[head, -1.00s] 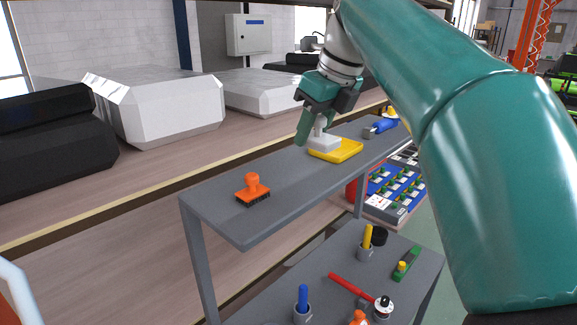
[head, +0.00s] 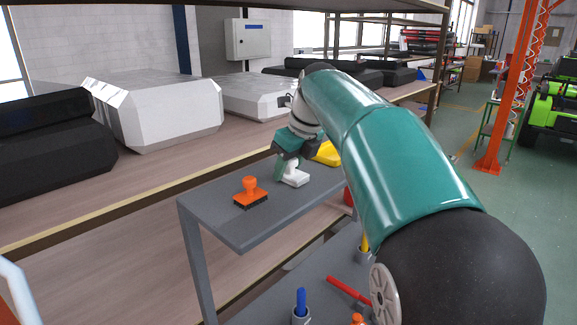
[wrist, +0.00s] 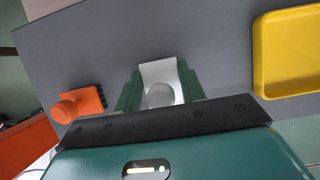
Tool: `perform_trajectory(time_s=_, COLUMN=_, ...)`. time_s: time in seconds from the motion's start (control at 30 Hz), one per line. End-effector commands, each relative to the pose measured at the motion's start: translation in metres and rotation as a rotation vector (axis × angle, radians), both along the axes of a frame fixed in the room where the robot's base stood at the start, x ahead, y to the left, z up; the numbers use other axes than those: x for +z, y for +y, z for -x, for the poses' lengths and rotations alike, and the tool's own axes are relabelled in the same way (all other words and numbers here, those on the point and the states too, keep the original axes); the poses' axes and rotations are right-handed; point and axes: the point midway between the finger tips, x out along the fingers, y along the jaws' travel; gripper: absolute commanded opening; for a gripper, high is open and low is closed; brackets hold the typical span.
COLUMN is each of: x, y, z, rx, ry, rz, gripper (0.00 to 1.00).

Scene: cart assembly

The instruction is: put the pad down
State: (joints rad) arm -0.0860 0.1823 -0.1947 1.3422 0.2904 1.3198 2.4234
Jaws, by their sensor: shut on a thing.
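The white pad (head: 296,180) is at my gripper's fingertips, over the grey top shelf of the cart (head: 226,222). It also shows in the wrist view (wrist: 158,70), with its round knob between the two green fingers. My gripper (wrist: 160,92) is shut on the pad by this knob. In the head view my gripper (head: 286,168) points down at the shelf, and the pad looks level. The pad is very low; I cannot tell whether its underside touches the shelf.
An orange brush (head: 250,193) with dark bristles stands on the shelf to the left, apart from the pad. A yellow tray (head: 327,154) lies behind, partly hidden by my arm; the wrist view shows it to the right (wrist: 262,60). Bare shelf lies between.

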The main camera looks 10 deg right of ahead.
Motion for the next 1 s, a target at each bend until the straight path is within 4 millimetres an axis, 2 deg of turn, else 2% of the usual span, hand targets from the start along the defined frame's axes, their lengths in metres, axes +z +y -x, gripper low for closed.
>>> perform_trajectory(time_s=0.3, x=-0.002, y=0.000, z=0.000, rx=0.001, ry=-0.001, rz=0.000, gripper=0.15)
perform_trajectory(time_s=0.33, x=-0.003, y=0.000, z=0.000, rx=0.001, ry=-0.001, rz=0.000, gripper=0.42)
perform_trajectory(time_s=0.43, x=-0.002, y=0.000, z=0.000, rx=0.001, ry=-0.001, rz=0.000, gripper=0.62)
perform_trajectory(time_s=0.77, x=0.000, y=0.000, z=0.000, rx=0.001, ry=-0.002, rz=0.001, gripper=0.62)
perform_trajectory(time_s=0.87, x=0.007, y=-0.002, z=0.002, rx=0.001, ry=-0.002, rz=0.001, gripper=0.62)
perform_trajectory(time_s=1.0, x=0.030, y=-0.007, z=0.009, rx=0.000, ry=-0.005, rz=0.000, gripper=0.62)
